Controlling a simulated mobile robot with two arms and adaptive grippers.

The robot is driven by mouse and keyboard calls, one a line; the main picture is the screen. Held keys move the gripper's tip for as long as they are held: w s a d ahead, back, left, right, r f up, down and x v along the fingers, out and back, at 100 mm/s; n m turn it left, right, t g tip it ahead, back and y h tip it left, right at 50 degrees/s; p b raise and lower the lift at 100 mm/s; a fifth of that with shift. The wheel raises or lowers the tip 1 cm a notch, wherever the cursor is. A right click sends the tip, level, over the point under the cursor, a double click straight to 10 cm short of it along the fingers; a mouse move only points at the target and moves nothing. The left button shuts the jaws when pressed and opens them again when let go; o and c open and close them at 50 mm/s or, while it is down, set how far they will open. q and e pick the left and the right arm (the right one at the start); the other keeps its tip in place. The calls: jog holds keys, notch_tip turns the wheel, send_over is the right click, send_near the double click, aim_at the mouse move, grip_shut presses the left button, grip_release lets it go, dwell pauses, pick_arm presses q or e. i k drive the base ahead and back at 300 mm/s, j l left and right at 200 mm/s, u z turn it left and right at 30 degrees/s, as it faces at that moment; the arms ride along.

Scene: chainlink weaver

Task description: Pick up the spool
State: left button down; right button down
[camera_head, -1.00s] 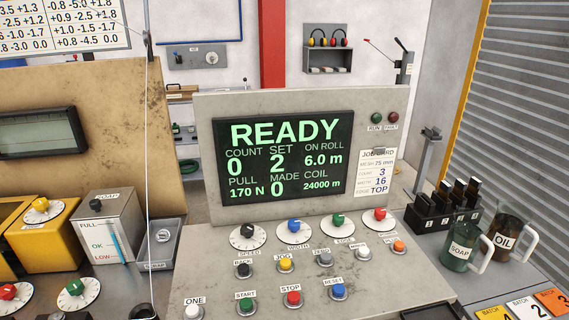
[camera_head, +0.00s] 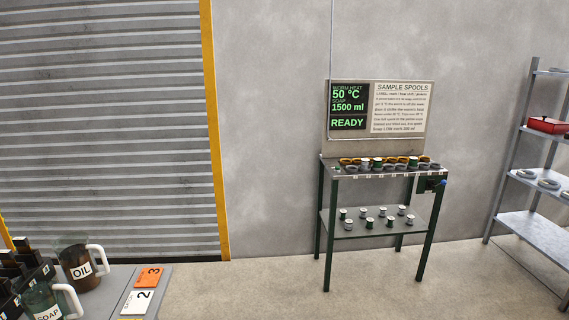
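Several small spools (camera_head: 377,164) stand in a row on the top of a dark green stand (camera_head: 323,221) against the back wall. Some are green and white, others look yellowish or grey. More spools (camera_head: 342,214) stand spaced out on its lower shelf. I cannot tell which one the task means. A board headed "SAMPLE SPOOLS" (camera_head: 401,108) rises behind the stand. A screen (camera_head: 350,106) beside it reads 50 °C, 1500 ml and READY. Neither of my grippers is in view.
A bench at lower left holds an OIL jug (camera_head: 82,268), a SOAP jug (camera_head: 44,302) and cards numbered 3 (camera_head: 149,277) and 2 (camera_head: 137,301). A metal rack (camera_head: 530,223) with a red box (camera_head: 548,125) stands at right. Open floor (camera_head: 260,285) lies before the stand.

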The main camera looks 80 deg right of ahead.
aim_at(365, 164)
jog(key=z, duration=3.3)
jog(key=i+u, duration=0.15)
jog(key=i, duration=0.3)
jog(key=i+l+u, duration=0.1)
jog(key=i, duration=0.3)
jog(key=i+l+u, duration=0.15)
jog(key=i, duration=0.3)
jog(key=i+l+u, duration=0.15)
jog(key=i, duration=0.25)
